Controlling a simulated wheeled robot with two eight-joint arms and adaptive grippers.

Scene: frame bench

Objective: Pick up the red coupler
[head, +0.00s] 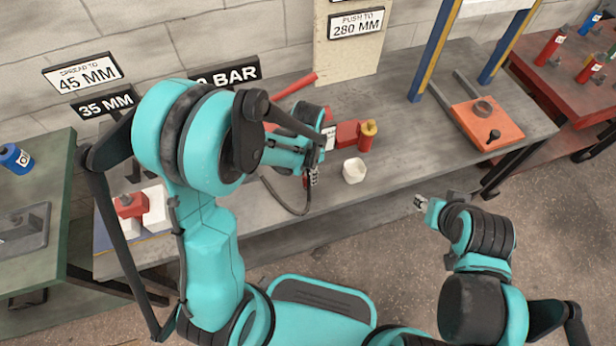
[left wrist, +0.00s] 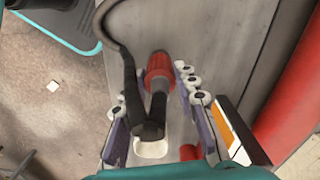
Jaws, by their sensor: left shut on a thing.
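The red coupler (left wrist: 158,66) has a ribbed red collar and a dark body. In the left wrist view it lies between the two purple-padded fingers of my left gripper (left wrist: 158,90), which is shut on it. A black hose (left wrist: 128,70) loops beside it. In the head view my left gripper (head: 312,178) is over the grey bench, with the hose hanging below it; the coupler cannot be made out there. My right gripper (head: 420,203) is off the bench's front edge, apart from everything; its jaw opening is unclear.
On the bench (head: 400,125) stand a red pump with a brass-topped cylinder (head: 367,138) and a white cup (head: 354,170) just right of my left gripper. A blue-and-yellow frame (head: 435,50) and an orange plate (head: 487,125) are farther right. The bench between cup and plate is clear.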

